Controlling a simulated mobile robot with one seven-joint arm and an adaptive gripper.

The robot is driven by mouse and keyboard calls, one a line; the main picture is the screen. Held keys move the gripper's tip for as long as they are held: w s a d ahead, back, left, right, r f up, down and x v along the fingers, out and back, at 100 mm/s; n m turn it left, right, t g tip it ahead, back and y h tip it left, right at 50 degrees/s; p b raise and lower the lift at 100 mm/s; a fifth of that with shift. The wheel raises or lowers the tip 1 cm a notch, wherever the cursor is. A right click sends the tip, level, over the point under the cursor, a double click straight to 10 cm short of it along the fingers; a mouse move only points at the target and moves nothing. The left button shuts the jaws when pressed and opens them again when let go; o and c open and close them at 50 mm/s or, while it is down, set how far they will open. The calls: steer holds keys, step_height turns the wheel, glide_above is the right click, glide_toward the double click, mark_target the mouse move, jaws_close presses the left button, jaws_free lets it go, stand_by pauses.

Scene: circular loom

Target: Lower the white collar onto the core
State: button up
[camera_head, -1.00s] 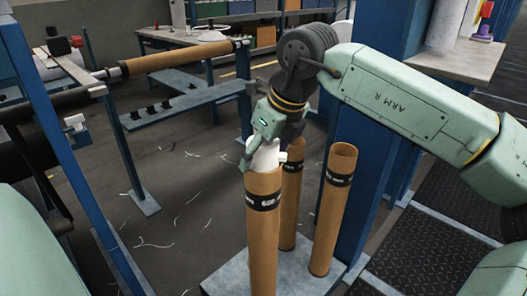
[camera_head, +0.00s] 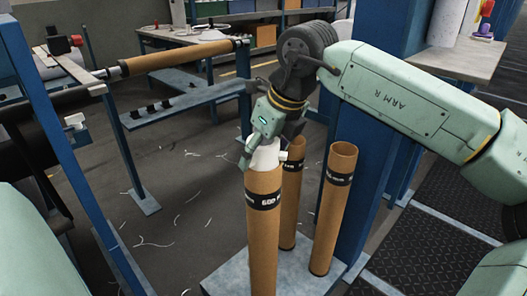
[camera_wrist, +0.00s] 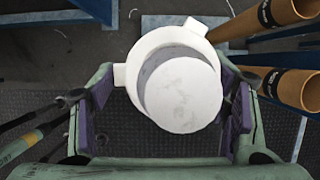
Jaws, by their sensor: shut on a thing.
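The white collar (camera_head: 266,157) is a round ring with side lugs, held by my gripper (camera_head: 263,150) at the top of the front cardboard core (camera_head: 263,235). The core stands upright with a black label band. In the wrist view the collar (camera_wrist: 146,62) sits between my gripper's purple pads (camera_wrist: 170,108), with a pale round disc face inside its ring. The collar covers the core's top end in the head view. I cannot tell whether it rests on the rim or sits around it. The core does not show clearly in the wrist view.
Two more upright cores, one behind (camera_head: 290,205) and one to the right (camera_head: 333,215), stand close by on the same grey plate (camera_head: 305,275). A blue post (camera_head: 368,190) rises just right of them. Open floor with white scraps lies to the left.

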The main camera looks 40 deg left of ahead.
steer(key=shift+w+a, duration=0.1)
steer(key=shift+a, duration=0.25)
steer(key=shift+c, duration=0.2)
steer(key=shift+o, duration=0.2)
steer(key=shift+f, duration=0.1)
steer(key=o, duration=1.5)
steer(key=shift+o, duration=0.7)
steer(key=shift+a+f, duration=0.2)
steer(key=o, duration=0.4)
steer(key=shift+d, duration=0.15)
steer(key=shift+c, duration=0.2)
steer(key=shift+d, duration=0.1)
steer(key=v, duration=1.2)
